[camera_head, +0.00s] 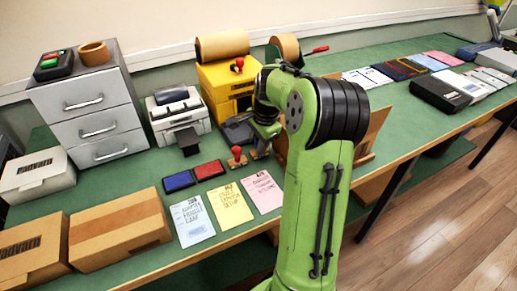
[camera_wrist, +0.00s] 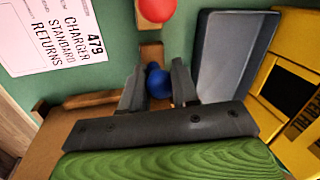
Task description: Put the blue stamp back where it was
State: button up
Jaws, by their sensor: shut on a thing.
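In the wrist view, my gripper (camera_wrist: 158,66) is shut on the blue stamp, with its round blue knob (camera_wrist: 157,84) between the two fingers. In the head view, my gripper (camera_head: 264,130) is low over the table, right of the red stamp (camera_head: 237,154); the blue knob cannot be made out there. The red stamp's knob (camera_wrist: 157,9) shows just beyond my fingertips in the wrist view. A piece of wood lies between the two knobs. The blue stamp's base is mostly hidden, so I cannot tell whether it touches the table.
A blue ink pad (camera_head: 178,181) and a red one (camera_head: 209,169) lie left of the stamps. Blue, yellow and pink cards (camera_head: 262,192) lie in front. A grey tray (camera_wrist: 228,60) and a yellow machine (camera_wrist: 296,90) are close on the wrist view's right.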

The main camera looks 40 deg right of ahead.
jog(key=shift+f, duration=0.15)
jog(key=o, duration=0.9)
jog(key=shift+f, duration=0.15)
jog(key=shift+c, duration=0.2)
jog(key=p+v, duration=0.4)
jog(key=v, duration=0.8)
jog(key=s+a+r+n+h, duration=0.1)
jog(key=s+a+r+n, duration=0.15)
jog(key=a+n, duration=0.45)
jog(key=s+a+r+n+h, duration=0.1)
jog(key=s+a+r+n, duration=0.15)
jog(key=a, duration=0.75)
jog(key=s+a+f+n+t+y, duration=0.2)
jog(key=s+a+f+n+t, duration=0.1)
jog(key=s+a+n, duration=0.5)
jog(key=s+n, duration=0.2)
jog(key=s, duration=0.2)
jog(key=shift+a+f, duration=0.25)
jog(key=shift+a, duration=0.15)
notch_tip(320, 180, up, 9)
jog(key=p, duration=0.9)
